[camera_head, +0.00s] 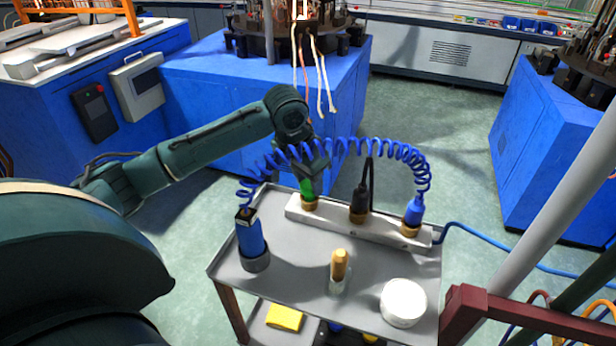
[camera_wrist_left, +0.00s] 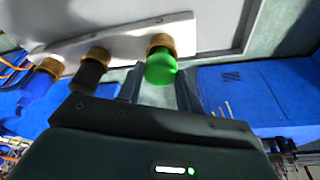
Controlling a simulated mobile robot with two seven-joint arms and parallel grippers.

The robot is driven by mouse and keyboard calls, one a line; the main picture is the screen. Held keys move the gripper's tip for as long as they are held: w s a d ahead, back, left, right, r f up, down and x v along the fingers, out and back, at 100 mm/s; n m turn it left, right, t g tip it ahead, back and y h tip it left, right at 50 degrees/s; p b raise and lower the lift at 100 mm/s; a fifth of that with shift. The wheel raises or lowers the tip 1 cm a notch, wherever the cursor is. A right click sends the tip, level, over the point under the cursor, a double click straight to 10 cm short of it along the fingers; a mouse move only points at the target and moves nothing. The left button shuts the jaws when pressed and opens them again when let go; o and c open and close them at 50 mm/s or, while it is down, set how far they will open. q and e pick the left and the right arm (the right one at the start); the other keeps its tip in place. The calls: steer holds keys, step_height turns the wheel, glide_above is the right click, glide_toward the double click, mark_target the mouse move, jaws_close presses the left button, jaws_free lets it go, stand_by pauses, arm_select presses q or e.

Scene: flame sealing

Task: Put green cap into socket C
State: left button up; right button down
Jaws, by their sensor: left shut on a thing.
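The green cap (camera_head: 308,188) stands upright at the leftmost brass socket (camera_head: 310,204) of the white strip (camera_head: 335,221) on the grey cart. My left gripper (camera_head: 312,168) comes down from above and is shut on the cap. In the left wrist view, the green cap (camera_wrist_left: 160,70) is between the fingers of the left gripper (camera_wrist_left: 159,79), and its end meets the brass ring (camera_wrist_left: 161,42). How deep it sits is hidden. No letter on the sockets is readable. My right gripper is not in view.
A black plug (camera_head: 359,197) fills the middle socket and a blue plug (camera_head: 413,211) the right one. A coiled blue hose (camera_head: 345,146) arches near my gripper to a blue tool (camera_head: 251,238). A wooden-handled item (camera_head: 339,266) and white round container (camera_head: 403,302) stand in front.

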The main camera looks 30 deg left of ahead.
arm_select(q)
steer(key=shift+f, duration=0.65)
steer(key=o, duration=1)
steer(key=shift+o, duration=0.2)
steer(key=shift+r, duration=4.5)
